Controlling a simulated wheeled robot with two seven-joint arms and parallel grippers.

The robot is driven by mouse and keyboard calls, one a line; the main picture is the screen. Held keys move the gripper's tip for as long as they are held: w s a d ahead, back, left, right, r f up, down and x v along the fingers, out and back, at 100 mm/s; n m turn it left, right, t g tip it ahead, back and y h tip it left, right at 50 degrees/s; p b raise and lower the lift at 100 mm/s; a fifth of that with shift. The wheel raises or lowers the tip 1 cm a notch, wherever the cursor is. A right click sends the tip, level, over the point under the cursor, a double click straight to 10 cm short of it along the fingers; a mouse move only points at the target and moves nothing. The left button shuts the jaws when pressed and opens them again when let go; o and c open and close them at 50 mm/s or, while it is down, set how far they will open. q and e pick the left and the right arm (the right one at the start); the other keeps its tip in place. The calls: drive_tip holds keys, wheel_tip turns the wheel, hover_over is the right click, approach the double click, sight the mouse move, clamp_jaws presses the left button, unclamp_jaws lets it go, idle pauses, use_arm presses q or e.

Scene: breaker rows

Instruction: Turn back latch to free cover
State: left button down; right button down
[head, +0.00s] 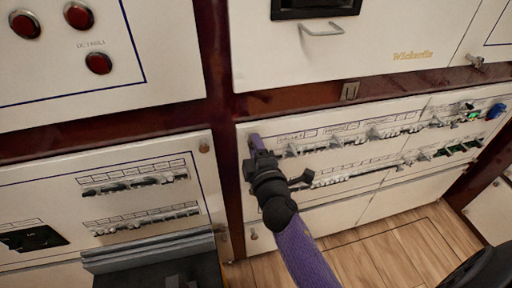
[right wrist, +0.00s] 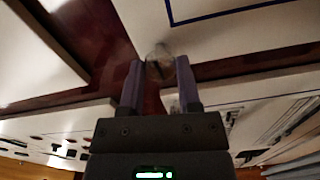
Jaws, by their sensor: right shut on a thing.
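My right gripper (head: 254,142) reaches up to the upper left corner of the cream breaker panel cover (head: 345,205). In the right wrist view its two purple-grey fingers (right wrist: 160,88) are on either side of a small round metal latch (right wrist: 159,64) with a dark slot and are shut on it. In the head view the gripper hides this latch. The cover sits flat in its dark red frame, with two rows of breakers showing. My left gripper is not in view.
A second breaker panel (head: 120,185) stands to the left, with a round fastener (head: 204,147) at its corner. A drawer front with a metal handle (head: 321,30) is above. A small catch (head: 350,91) sits on the dark red frame. Wooden floor (head: 385,255) is clear below.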

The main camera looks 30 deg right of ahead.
drive_tip(key=shift+m, duration=0.4)
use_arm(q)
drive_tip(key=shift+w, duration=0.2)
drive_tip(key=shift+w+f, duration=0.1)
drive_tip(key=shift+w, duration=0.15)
use_arm(e)
drive_tip(key=shift+c, duration=1.5)
unclamp_jaws()
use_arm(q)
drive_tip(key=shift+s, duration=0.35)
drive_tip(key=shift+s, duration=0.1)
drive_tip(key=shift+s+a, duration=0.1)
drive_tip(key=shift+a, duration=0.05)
